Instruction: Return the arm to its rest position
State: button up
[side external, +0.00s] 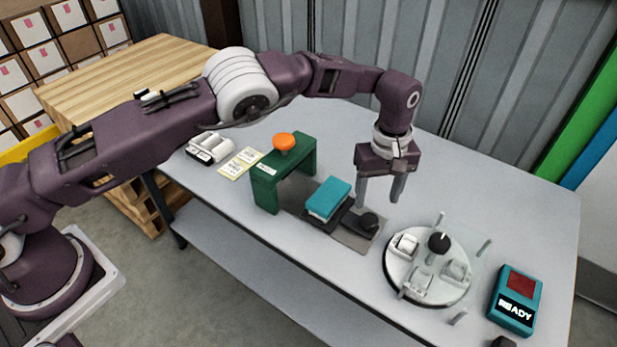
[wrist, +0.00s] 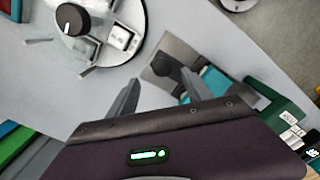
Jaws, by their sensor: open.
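My gripper (side external: 380,200) hangs above the grey table (side external: 520,215), pointing down, with its two fingers apart and nothing between them. The teal block (wrist: 212,82) is partly hidden by the right finger there. My arm reaches across from the left, bent at the wrist.
A green arch (side external: 268,190) with an orange button (side external: 284,141) stands left of the teal block. A round dial plate (side external: 430,290) with white cartons and a black knob is right of my gripper. A teal READY box (side external: 514,302) sits near the right edge. Table behind is clear.

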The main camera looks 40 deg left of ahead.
jog(key=s+a+r+m+t+h, duration=0.1)
jog(key=s+a+r, duration=0.3)
jog(key=r, duration=0.5)
jog(key=s+a+r+m+t, duration=0.1)
jog(key=a+r, duration=0.5)
jog(key=r, duration=0.2)
jog(key=s+a+r+m+h, duration=0.1)
jog(key=s+a+r, duration=0.3)
jog(key=r, duration=0.5)
jog(key=s+a+r+m+t, duration=0.1)
jog(key=s+a+r, duration=0.15)
jog(key=s, duration=0.25)
jog(key=s+a+r+m+t, duration=0.1)
jog(key=s+a+r, duration=0.15)
jog(key=s, duration=0.25)
jog(key=s+a+f+m+y, duration=0.1)
jog(key=s+a+f+m, duration=0.1)
jog(key=s, duration=0.6)
jog(key=s+a+f+m+t+y, duration=0.1)
jog(key=s+a+f+m, duration=0.1)
jog(key=s, duration=0.6)
jog(key=shift+a+f+t, duration=0.3)
jog(key=shift+a+f, duration=0.15)
jog(key=shift+f, duration=0.15)
